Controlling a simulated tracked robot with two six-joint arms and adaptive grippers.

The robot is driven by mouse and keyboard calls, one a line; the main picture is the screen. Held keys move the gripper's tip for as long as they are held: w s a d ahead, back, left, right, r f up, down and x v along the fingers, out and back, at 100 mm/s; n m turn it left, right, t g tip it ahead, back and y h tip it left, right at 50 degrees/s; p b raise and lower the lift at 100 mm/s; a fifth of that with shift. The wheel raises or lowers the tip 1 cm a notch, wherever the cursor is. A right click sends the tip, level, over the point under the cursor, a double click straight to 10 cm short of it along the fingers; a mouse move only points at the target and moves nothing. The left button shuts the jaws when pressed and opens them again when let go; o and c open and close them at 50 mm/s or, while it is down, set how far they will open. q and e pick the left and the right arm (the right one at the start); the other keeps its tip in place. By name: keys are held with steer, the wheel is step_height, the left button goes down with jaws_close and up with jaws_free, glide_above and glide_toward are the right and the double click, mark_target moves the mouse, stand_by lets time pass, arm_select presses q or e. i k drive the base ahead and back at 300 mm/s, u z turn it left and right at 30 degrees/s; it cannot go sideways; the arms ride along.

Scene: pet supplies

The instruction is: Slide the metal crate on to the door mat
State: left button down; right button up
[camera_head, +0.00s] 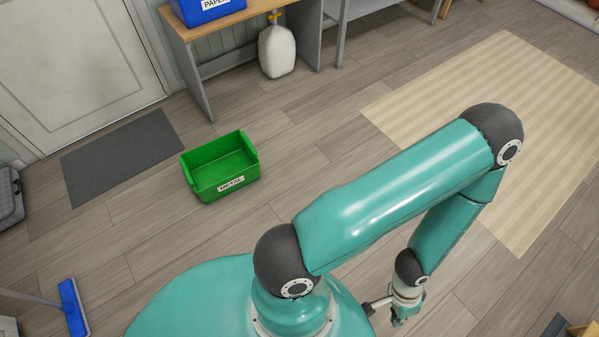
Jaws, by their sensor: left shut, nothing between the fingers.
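The metal crate (228,185) is an open green box with a "METAL" label on its front. It stands upright on the wood floor, and its inside looks empty. The door mat (115,160) is a flat dark grey rectangle in front of the white door. The crate is just right of the mat, with a narrow strip of floor between them. My left gripper (399,318) is shut and empty, low in the picture, right of and well away from the crate. My right gripper is not in view.
A wooden bench (250,20) with a blue paper crate (207,8) stands behind. A white jug (277,50) is under it. A blue broom (73,307) lies at lower left, a grey case (9,197) at the left edge. A striped rug (480,90) covers the right floor.

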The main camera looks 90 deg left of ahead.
mark_target(219, 167)
steer(key=z, duration=0.1)
steer(key=i, duration=1.1)
steer(key=u, duration=1.4)
steer(key=i, duration=0.25)
steer(key=u, duration=2.1)
steer(key=k, duration=0.5)
steer(key=u, duration=0.45)
steer(key=i, duration=1.5)
steer(key=z, duration=0.35)
